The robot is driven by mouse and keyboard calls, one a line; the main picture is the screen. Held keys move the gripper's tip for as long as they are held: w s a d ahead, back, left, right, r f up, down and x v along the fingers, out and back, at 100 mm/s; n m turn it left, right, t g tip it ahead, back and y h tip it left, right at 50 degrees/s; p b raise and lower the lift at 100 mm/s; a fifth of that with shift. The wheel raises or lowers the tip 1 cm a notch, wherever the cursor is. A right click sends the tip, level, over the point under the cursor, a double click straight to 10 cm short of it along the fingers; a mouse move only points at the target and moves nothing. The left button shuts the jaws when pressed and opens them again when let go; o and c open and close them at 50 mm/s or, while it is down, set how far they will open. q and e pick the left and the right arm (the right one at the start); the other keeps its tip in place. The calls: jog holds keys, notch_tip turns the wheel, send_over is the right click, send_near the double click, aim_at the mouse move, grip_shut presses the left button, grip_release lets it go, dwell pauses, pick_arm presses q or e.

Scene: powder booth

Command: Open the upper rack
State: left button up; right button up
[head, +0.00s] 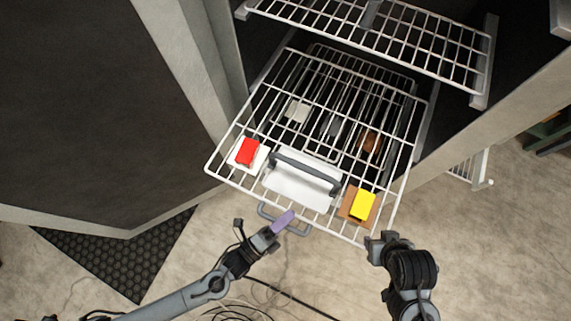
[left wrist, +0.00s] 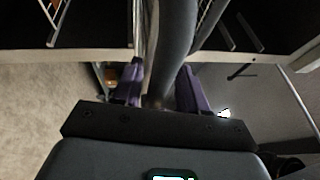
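A white wire rack (head: 226,152) extends out of the booth toward me, with a grey loop handle (head: 298,231) at its front edge. A second wire rack (head: 420,43) is at the top of the head view, between side rails. My left gripper (head: 283,221), with purple fingers, is at the front handle. In the left wrist view, its fingers (left wrist: 160,90) lie on both sides of a grey bar (left wrist: 172,45), close against it. My right gripper (head: 380,243) is beside the extended rack's front right corner, apparently empty; its opening is unclear.
The extended rack carries a red block (head: 248,151) on a white piece, a white item (head: 290,187) with a dark bar, and a yellow block (head: 363,205) on a brown piece. A large dark door panel (head: 90,100) stands at left. Floor in front is mostly clear, with cables.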

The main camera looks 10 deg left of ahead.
pick_arm(q)
jog(key=shift+s+f, duration=0.1)
jog(key=shift+f, duration=0.05)
jog(key=shift+s+a+f, duration=0.15)
jog(key=shift+s+a, duration=0.2)
pick_arm(e)
jog(key=shift+a+f+b, duration=0.15)
jog(key=shift+f+b, duration=0.35)
pick_arm(q)
jog(key=v, duration=0.9)
jog(key=shift+s+a, duration=0.25)
jog(key=shift+s, duration=0.05)
